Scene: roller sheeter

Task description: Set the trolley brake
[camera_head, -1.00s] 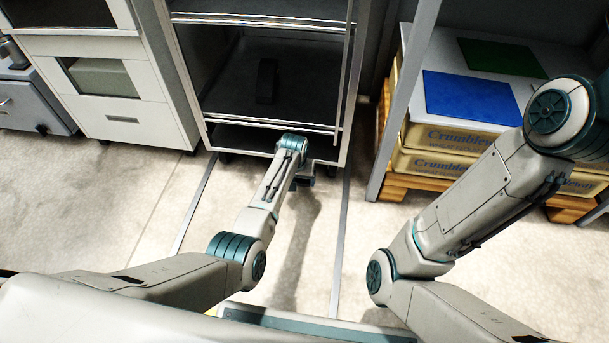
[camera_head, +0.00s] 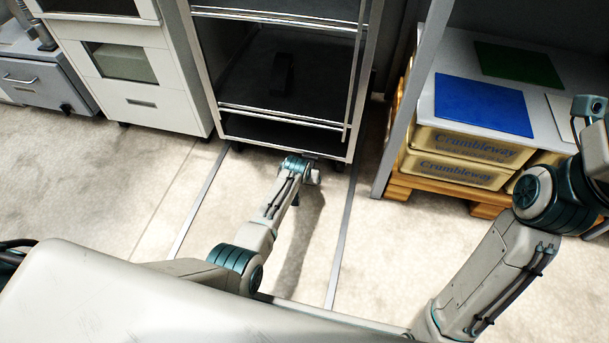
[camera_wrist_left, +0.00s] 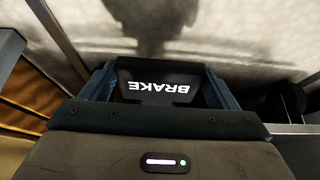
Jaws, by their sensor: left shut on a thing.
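The trolley (camera_head: 283,111) is a tall metal frame with dark shelves, at the top middle of the head view. Its brake pedal (camera_wrist_left: 158,88) is a black plate marked BRAKE, which reads upside down in the left wrist view. My left gripper (camera_wrist_left: 160,72) is shut on the pedal, with one finger at each side of it. In the head view my left wrist is low at the trolley's front foot, and the pedal and fingers cannot be made out there. My right arm is at the right edge of the head view, and its fingers do not show.
A white cabinet (camera_head: 150,97) stands left of the trolley. Pale floor (camera_head: 140,190) with two metal strips lies clear in front of the trolley.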

